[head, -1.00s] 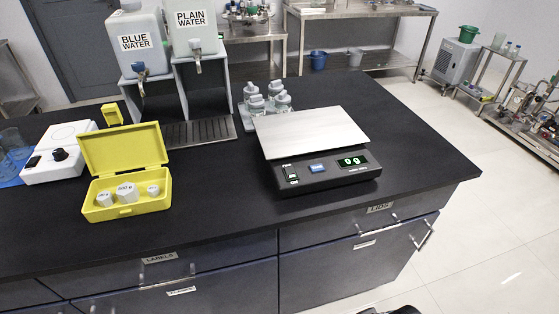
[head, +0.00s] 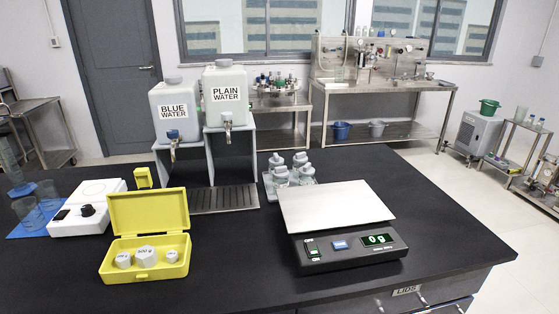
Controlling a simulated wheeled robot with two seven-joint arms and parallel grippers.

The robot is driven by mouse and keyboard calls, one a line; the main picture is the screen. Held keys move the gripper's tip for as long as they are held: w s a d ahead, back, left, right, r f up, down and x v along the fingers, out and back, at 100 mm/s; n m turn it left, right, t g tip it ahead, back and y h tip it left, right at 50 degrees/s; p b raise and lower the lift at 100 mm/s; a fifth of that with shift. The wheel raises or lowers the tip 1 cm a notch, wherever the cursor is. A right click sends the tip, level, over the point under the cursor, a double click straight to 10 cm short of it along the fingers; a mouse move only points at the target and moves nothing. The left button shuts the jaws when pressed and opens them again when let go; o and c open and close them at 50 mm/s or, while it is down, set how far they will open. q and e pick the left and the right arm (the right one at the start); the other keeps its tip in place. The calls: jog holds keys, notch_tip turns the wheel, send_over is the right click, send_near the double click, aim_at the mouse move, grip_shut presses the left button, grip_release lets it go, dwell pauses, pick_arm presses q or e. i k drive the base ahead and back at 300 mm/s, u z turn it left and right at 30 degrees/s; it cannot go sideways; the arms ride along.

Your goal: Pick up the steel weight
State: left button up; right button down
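Steel weights stand in an open yellow box (head: 150,222) at the left front of the black bench. The left weight (head: 123,260), the larger middle weight (head: 146,255) and the small right weight (head: 172,256) sit side by side. The middle one's label seems to read 500 g; the other labels are too small to read. The box lid is tilted up at the back. Neither of my grippers is in view.
A scale (head: 338,205) reading 0 g stands right of the box. A white stirrer (head: 88,215) and beakers (head: 38,205) are to the left. Water tanks (head: 225,95) stand behind over a drip tray (head: 224,199). Several lidded bottles (head: 290,175) stand behind the scale. Bare bench lies between box and scale.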

aim_at(146, 257)
jog(key=k, duration=0.5)
jog(key=u, duration=0.8)
jog(key=i, duration=0.55)
jog(key=z, duration=0.1)
